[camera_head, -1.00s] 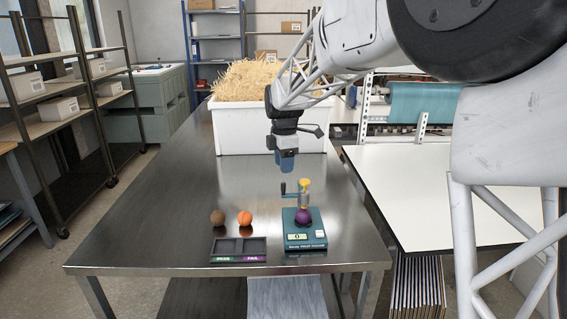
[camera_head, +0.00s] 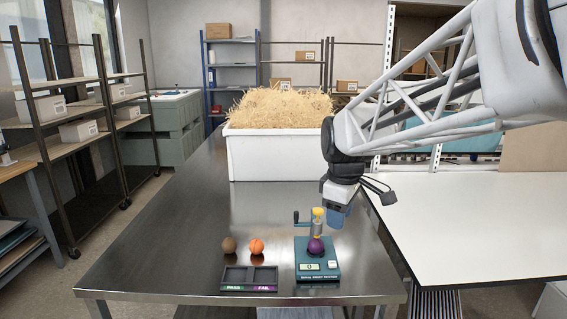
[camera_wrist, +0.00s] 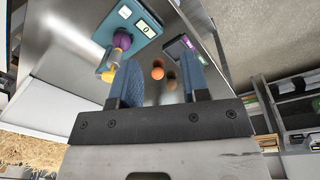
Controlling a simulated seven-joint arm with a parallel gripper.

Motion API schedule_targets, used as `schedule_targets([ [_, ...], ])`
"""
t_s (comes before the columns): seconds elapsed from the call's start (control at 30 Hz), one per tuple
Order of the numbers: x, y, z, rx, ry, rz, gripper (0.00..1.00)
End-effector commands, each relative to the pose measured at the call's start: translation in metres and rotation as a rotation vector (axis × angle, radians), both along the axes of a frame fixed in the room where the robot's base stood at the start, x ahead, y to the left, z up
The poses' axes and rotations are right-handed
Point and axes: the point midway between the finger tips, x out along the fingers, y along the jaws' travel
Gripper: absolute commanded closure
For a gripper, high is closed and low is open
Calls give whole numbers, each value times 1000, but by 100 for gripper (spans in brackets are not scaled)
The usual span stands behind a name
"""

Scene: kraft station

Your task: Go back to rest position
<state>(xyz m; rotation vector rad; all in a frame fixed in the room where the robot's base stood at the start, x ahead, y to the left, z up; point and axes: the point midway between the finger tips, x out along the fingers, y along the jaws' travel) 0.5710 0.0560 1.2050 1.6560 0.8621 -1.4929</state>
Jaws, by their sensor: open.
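My gripper (camera_head: 338,216) hangs at the end of my arm, above the right part of the metal table, behind and to the right of the teal tester. In the wrist view my gripper (camera_wrist: 160,88) has its two blue fingers apart with nothing held between them. The teal tester (camera_head: 317,268) stands near the table's front edge, with a crank and a yellow top piece. A purple ball (camera_head: 316,246) sits on the tester. It also shows in the wrist view (camera_wrist: 122,39).
A brown ball (camera_head: 229,245) and an orange ball (camera_head: 256,246) lie left of the tester. A dark tray (camera_head: 249,289) marked PASS and FAIL lies in front of them. A white bin of straw (camera_head: 270,155) stands behind. A white-topped table (camera_head: 470,225) is at right. The table's left side is clear.

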Motion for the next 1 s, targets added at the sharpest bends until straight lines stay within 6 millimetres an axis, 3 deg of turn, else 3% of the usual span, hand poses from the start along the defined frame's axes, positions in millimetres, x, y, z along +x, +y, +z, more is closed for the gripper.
schedule_targets([
  [0.03, -16, -6, 1, 5, -8, -54, 58],
  [0.33, -101, -30, -9, 46, -49, -392, 58],
  [0.7, -201, -52, -40, 112, -97, -802, 58],
  [0.83, -228, -56, -52, 135, -110, -922, 58],
  [1.0, -249, -60, -63, 155, -119, -1018, 58],
])
